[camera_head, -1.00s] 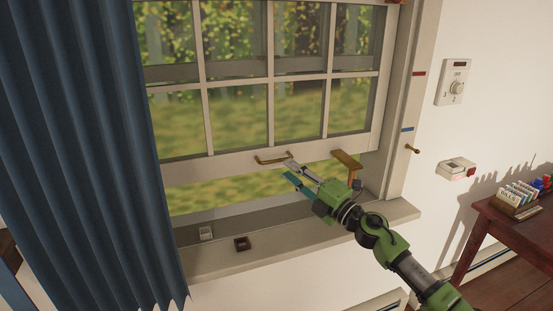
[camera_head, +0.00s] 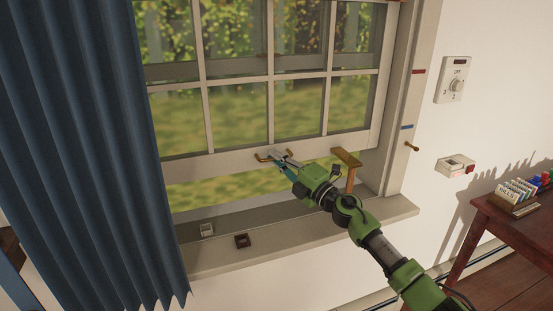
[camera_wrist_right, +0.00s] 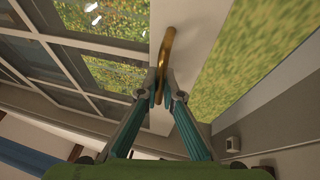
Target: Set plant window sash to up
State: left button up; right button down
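The white window sash (camera_head: 215,164) has several panes and stands partly raised, with an open gap between its bottom rail and the sill (camera_head: 330,228). A brass handle (camera_head: 262,156) is on the bottom rail. It also shows in the right wrist view (camera_wrist_right: 168,45), running between the fingers. My right gripper (camera_head: 279,161) is at the handle's right part; in the wrist view its teal fingers (camera_wrist_right: 161,85) are closed in on both sides of the handle. My left gripper is not in view.
A wooden T-shaped piece (camera_head: 348,160) stands just right of my gripper, by the rail. A red mark (camera_head: 419,72), a blue mark (camera_head: 407,127) and a brass peg (camera_head: 412,147) are on the right frame. A blue curtain (camera_head: 90,150) hangs left. Two small blocks sit on the sill.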

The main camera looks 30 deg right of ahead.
jog(key=p, duration=1.1)
send_near(265, 113)
jog(key=x, duration=0.5)
jog(key=shift+w+r, duration=0.1)
jog(key=shift+r, duration=0.25)
jog(key=shift+f, duration=0.1)
jog(key=shift+a+f, duration=0.1)
jog(key=shift+f, duration=0.05)
jog(key=c, duration=2.2)
grip_release()
jog(key=v, duration=1.2)
jog(key=shift+f, duration=0.1)
